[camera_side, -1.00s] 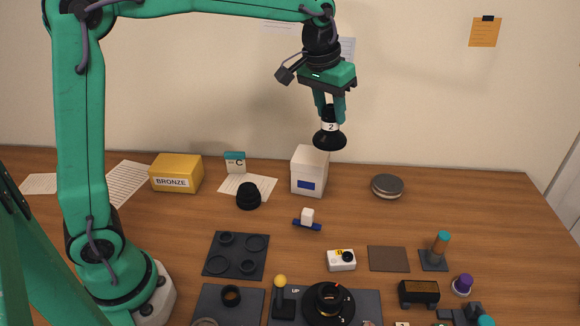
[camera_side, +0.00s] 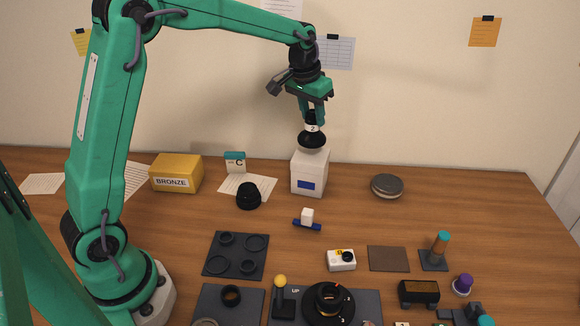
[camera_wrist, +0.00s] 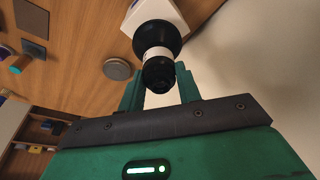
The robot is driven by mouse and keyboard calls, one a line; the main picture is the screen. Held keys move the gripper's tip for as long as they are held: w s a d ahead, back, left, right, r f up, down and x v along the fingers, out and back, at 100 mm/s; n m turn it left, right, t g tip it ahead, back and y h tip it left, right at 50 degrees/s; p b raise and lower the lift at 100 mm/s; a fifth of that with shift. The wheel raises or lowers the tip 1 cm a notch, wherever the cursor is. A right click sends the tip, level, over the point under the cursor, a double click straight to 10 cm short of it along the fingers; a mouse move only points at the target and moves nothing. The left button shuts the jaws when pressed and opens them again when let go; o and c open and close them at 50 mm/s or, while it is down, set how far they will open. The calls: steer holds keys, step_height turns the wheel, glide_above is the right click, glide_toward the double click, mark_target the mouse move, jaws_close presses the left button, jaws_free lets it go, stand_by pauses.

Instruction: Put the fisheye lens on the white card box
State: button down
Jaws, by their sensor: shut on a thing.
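The fisheye lens (camera_side: 312,128) is black with a flared lower end and a white band marked 2. My gripper (camera_side: 313,112) is shut on its upper, narrower part and holds it upright. The lens also shows in the wrist view (camera_wrist: 157,58), between my gripper's fingers (camera_wrist: 160,88). The white card box (camera_side: 309,174), with a blue label, stands at the back of the table. The flared end of the lens is right over the box top; I cannot tell whether they touch. The box also shows behind the lens in the wrist view (camera_wrist: 172,12).
A yellow BRONZE box (camera_side: 176,173) and a black lens part (camera_side: 248,196) stand left of the box. A round grey tin (camera_side: 387,186) is to its right. A small white block on a blue base (camera_side: 307,219) lies in front. The wall is close behind.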

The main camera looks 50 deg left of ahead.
mark_target(312, 127)
steer(key=shift+s+x, duration=0.25)
steer(key=shift+x, duration=0.7)
steer(key=shift+s+x, duration=0.2)
steer(key=shift+x, duration=0.75)
steer(key=shift+f, duration=0.3)
steer(key=c, duration=1)
jaws_free()
steer(key=shift+r, duration=0.1)
steer(key=v, duration=1.2)
steer(key=shift+s+d, duration=0.1)
